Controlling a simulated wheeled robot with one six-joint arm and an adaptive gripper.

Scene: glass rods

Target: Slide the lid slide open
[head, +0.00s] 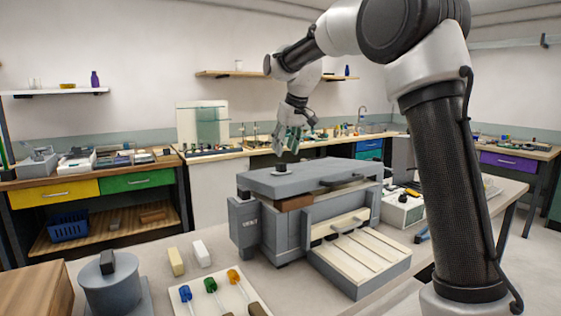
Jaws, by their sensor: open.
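A grey machine box (265,238) stands on the near table. A flat grey slab that looks like the lid slide (305,185) lies across its top. My gripper (287,148) is open and empty, pointing down, and appears above the knob with a small gap in the picture. I cannot tell its exact depth. The slab hides the inside of the box.
A light tray (365,257) sticks out from the box's front. A grey cylinder with a dark knob (108,283), pale blocks (176,261) and a board with coloured pieces (225,296) sit front left. A white device (402,208) stands to the right.

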